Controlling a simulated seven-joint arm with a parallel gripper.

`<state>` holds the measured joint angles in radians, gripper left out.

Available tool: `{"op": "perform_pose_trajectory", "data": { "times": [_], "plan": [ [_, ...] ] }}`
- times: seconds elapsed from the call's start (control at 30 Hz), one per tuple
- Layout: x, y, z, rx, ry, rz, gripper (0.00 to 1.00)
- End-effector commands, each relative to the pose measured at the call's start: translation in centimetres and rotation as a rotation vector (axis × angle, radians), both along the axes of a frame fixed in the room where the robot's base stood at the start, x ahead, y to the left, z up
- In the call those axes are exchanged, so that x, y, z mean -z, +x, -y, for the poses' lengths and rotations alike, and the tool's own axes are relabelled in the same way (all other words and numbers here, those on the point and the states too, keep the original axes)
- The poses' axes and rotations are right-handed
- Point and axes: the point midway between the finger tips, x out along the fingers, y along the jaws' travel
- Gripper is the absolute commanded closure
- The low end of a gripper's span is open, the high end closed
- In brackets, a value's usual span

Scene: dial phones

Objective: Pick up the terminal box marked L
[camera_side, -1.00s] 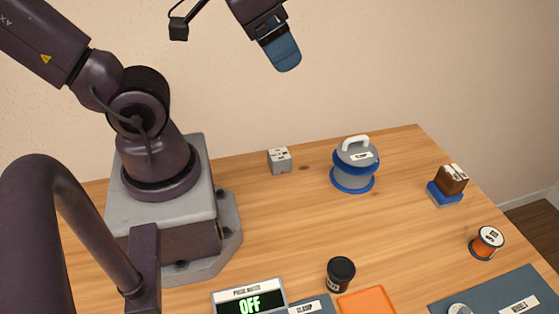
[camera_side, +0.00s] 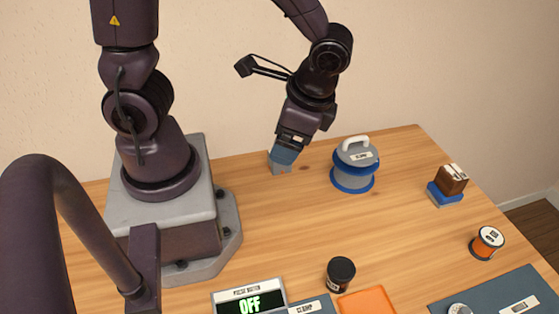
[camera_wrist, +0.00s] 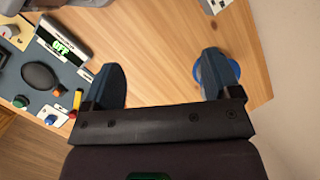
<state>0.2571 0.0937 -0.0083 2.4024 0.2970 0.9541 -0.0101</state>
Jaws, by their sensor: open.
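A small grey box (camera_side: 280,169) stands on the table near its back edge in the side view. Its upper part is hidden behind my blue fingertips, and I cannot read its mark. What looks like the same box shows at the top edge of the wrist view (camera_wrist: 214,4), cut off, with dark marks on its top. My gripper (camera_side: 284,155) points down at the box in the side view; I cannot tell if it touches. In the wrist view my two blue fingers (camera_wrist: 165,75) are wide apart, with bare wood between them.
A grey and blue lidded pot (camera_side: 355,165) stands close to the right of my gripper. Further right are a brown block on a blue base (camera_side: 449,187) and an orange spool (camera_side: 486,243). A black jar (camera_side: 340,273) and an OFF display (camera_side: 249,300) are at the front.

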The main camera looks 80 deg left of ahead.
Motion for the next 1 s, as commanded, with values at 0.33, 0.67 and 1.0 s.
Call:
{"op": "perform_pose_trajectory", "data": {
  "times": [0.33, 0.67, 1.0],
  "plan": [
    [9.2, -0.8, -2.3, 0.452, 0.352, -0.445, 0.17],
    [14.5, 1.3, -4.7, 0.869, 0.616, -0.637, 0.17],
    [15.4, 2.6, -8.3, 0.912, 0.663, -0.613, 0.17]
  ]
}}
